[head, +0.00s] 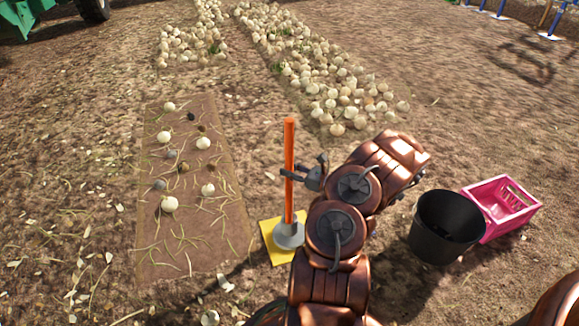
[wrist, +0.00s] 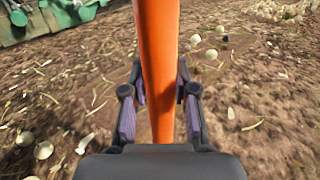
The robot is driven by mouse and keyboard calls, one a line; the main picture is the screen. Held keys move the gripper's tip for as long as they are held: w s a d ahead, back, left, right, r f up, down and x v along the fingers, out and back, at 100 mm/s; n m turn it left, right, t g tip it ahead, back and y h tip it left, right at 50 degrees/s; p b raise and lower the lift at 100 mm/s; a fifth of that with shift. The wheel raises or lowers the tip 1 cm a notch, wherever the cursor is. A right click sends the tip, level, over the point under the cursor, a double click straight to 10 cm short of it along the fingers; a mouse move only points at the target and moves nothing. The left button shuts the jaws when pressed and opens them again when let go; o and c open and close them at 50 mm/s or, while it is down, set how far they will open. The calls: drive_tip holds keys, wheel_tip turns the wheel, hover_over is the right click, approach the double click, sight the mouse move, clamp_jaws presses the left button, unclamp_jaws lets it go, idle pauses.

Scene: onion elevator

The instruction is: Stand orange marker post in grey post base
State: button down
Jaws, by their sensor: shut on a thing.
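The orange marker post (head: 289,165) stands upright in the head view, with its lower end at the grey post base (head: 288,235). The base rests on a yellow square (head: 272,243) on the soil. My gripper (head: 292,175) is shut on the post at about mid-height. In the wrist view the post (wrist: 158,60) runs between the two fingers of my gripper (wrist: 160,108). The post appears to sit in the base's collar; how deep its foot goes cannot be told. The base is not seen in the wrist view.
A brown mat (head: 190,235) with onions and dark clods lies left of the base. A black bucket (head: 445,228) and a pink crate (head: 503,208) stand at right. Rows of onions (head: 310,75) lie behind. Open soil lies between the mat and the onion rows.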

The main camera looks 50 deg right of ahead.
drive_tip(key=shift+f+b, duration=0.45)
drive_tip(key=shift+f, duration=1.55)
drive_tip(key=c, duration=0.8)
unclamp_jaws()
drive_tip(key=v, duration=1.2)
drive_tip(key=shift+r, duration=0.1)
